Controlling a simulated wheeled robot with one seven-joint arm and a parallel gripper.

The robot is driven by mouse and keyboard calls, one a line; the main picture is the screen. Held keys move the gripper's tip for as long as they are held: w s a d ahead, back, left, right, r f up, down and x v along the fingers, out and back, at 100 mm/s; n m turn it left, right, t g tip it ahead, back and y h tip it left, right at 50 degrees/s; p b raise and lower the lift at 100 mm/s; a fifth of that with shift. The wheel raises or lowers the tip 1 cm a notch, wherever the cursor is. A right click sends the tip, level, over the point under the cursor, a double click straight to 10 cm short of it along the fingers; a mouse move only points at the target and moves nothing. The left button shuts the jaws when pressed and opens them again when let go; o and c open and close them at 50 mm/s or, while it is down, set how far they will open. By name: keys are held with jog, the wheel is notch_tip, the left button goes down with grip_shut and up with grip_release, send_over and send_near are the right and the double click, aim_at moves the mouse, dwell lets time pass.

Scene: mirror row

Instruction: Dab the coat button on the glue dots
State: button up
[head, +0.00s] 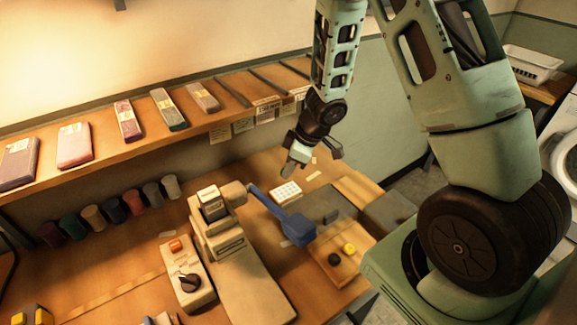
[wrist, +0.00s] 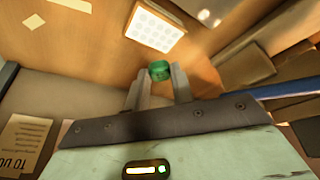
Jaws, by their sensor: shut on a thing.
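A green round coat button (wrist: 160,70) is held between the fingertips of my gripper (wrist: 158,84) in the wrist view. My gripper is shut on it, and the button sticks out a little past the tips. In the head view my gripper (head: 299,162) hangs above the bench, and I cannot make out the button there. The glue dots are rows of pale spots on a white card (wrist: 150,28), which lies on the wooden bench beyond the button in the wrist view. In the head view the card (head: 286,191) lies below my gripper. The button appears apart from the card.
A blue arm-like part (head: 285,217) of the beige machine (head: 215,225) reaches close to the card. A wooden tray (head: 352,268) with a black and a yellow round piece is at the right. A shelf (head: 110,160) with several boxes runs along the wall, with spools below.

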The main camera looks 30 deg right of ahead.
aim_at(286, 191)
jog(key=shift+d+f+b, duration=0.1)
jog(key=shift+f+b, duration=2.8)
jog(key=shift+b, duration=0.55)
jog(key=shift+f, duration=0.55)
jog(key=shift+r, duration=0.1)
notch_tip(286, 191, up, 7)
jog(key=p, duration=0.8)
jog(key=shift+p, duration=0.3)
dwell(0.7)
